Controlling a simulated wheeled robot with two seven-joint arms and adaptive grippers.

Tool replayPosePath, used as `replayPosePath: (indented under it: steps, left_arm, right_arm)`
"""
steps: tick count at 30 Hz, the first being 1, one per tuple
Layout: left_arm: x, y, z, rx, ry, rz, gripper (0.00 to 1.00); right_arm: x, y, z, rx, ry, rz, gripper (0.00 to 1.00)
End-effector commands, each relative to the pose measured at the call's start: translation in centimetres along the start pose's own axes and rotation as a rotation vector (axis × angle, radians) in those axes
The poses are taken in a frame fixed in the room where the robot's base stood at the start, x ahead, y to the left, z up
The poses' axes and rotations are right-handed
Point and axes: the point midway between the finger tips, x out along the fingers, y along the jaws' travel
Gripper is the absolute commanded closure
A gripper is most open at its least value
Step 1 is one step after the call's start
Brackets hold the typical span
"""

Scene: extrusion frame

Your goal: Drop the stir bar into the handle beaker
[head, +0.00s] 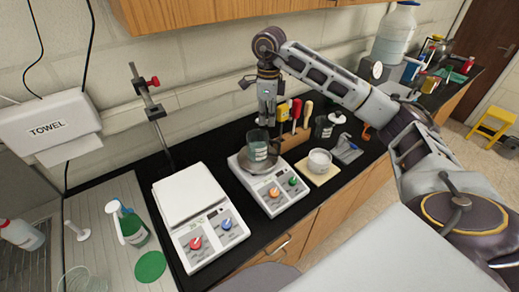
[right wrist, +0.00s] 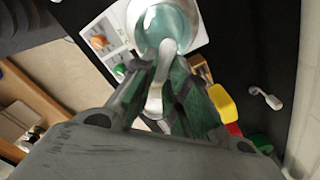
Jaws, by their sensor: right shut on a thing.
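The handle beaker (head: 258,150) is clear glass with a dark handle on its right side and stands upright on the round plate of a stirrer. In the right wrist view the beaker (right wrist: 160,14) lies just beyond my fingertips. My right gripper (head: 266,116) points down over the beaker, close to its rim. In the right wrist view its green-padded fingers (right wrist: 165,70) are closed together. A small whitish, rounded piece, which looks like the stir bar (right wrist: 168,47), shows at the fingertips, over the beaker. Its lower part is hidden between the fingers. My left gripper is out of view.
The white stirrer (head: 268,200) has orange and green knobs. A tool block (head: 293,139) with upright coloured handles is close behind at the right. A white bowl (head: 319,161) sits on a board. A clamp stand (head: 150,110) rises behind the balance.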

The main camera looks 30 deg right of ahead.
Motion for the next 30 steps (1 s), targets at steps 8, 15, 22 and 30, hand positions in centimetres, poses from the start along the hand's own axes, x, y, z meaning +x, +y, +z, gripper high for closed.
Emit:
replayPosePath:
  steps: [8,15,22,30]
  left_arm:
    - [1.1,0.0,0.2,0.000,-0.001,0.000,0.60]
    - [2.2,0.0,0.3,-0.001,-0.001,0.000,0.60]
    - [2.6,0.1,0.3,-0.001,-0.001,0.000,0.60]
    - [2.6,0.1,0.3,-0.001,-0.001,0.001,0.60]
  right_arm:
    - [2.5,0.0,-0.1,0.000,0.002,0.001,0.97]
    - [4.2,0.0,-0.1,0.000,0.001,-0.001,0.97]
    - [5.0,0.0,-0.1,0.000,0.001,0.000,0.97]
    - [5.1,0.0,-0.1,0.000,0.001,0.000,0.97]
